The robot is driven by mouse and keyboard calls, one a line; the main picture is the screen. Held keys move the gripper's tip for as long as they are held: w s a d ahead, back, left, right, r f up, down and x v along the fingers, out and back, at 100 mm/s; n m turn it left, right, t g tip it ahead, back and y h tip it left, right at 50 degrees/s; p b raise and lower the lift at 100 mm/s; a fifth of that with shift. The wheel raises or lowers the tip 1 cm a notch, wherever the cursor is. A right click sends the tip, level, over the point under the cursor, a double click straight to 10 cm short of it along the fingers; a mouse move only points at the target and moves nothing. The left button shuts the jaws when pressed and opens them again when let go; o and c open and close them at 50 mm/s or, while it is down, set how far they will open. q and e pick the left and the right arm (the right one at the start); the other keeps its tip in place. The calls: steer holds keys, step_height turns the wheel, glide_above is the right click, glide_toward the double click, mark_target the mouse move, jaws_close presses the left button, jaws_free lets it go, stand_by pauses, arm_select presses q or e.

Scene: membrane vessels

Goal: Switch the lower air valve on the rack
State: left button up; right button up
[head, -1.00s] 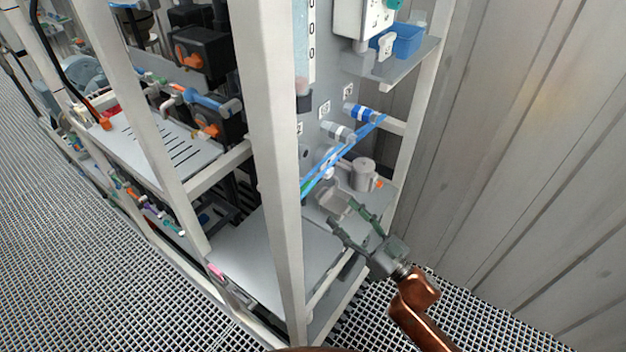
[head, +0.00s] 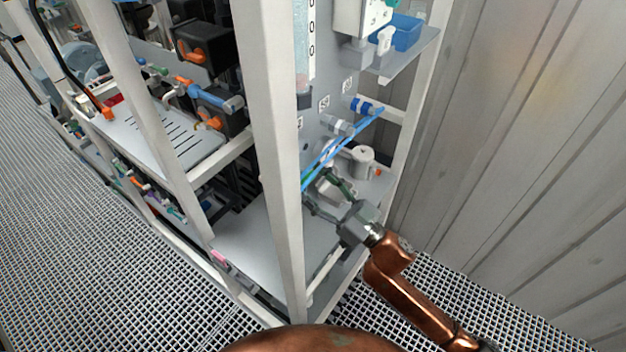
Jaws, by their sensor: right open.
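The rack's grey panel (head: 318,140) carries a row of fittings with small labels. One fitting is blue (head: 363,106); a grey one with a blue band (head: 338,125) sits below and left of it. Blue tubes (head: 345,143) run from them down to the left. I cannot tell for sure which part is the lower air valve; the tubes and white post hide some of the panel. My right gripper (head: 316,189) is open, low in front of the panel, its fingertips close below the tubes. A pale part shows between the fingers; I cannot tell whether they touch it. My left gripper is not in view.
A white upright post (head: 268,150) stands just left of my right gripper. A grey-white pot (head: 361,160) sits behind it, and a blue bin (head: 406,32) rests on the upper shelf. A bare lower shelf (head: 255,235) lies below. A corrugated wall (head: 520,150) closes the right side.

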steer(key=c, duration=1.2)
steer(key=shift+o, duration=0.2)
steer(key=shift+n+g, duration=0.3)
steer(key=shift+n, duration=0.3)
steer(key=n+g, duration=0.1)
steer(key=n, duration=0.2)
steer(key=n+g+y, duration=0.1)
steer(key=n, duration=0.1)
steer(key=shift+w+d+n+g, duration=0.1)
steer(key=shift+n+g, duration=0.2)
steer(key=shift+n, duration=0.1)
steer(key=n+g, duration=0.2)
steer(key=n, duration=0.3)
steer(key=shift+y, duration=0.3)
steer(key=n+g, duration=0.2)
steer(key=n, duration=0.2)
steer(key=shift+r, duration=0.1)
steer(key=shift+n+g+h+p, duration=0.2)
steer(key=shift+n+g+h, duration=0.2)
steer(key=shift+n, duration=0.75)
steer(key=shift+n+g+h+p, duration=0.2)
steer(key=shift+n+g+h, duration=0.15)
steer(key=shift+n, duration=0.8)
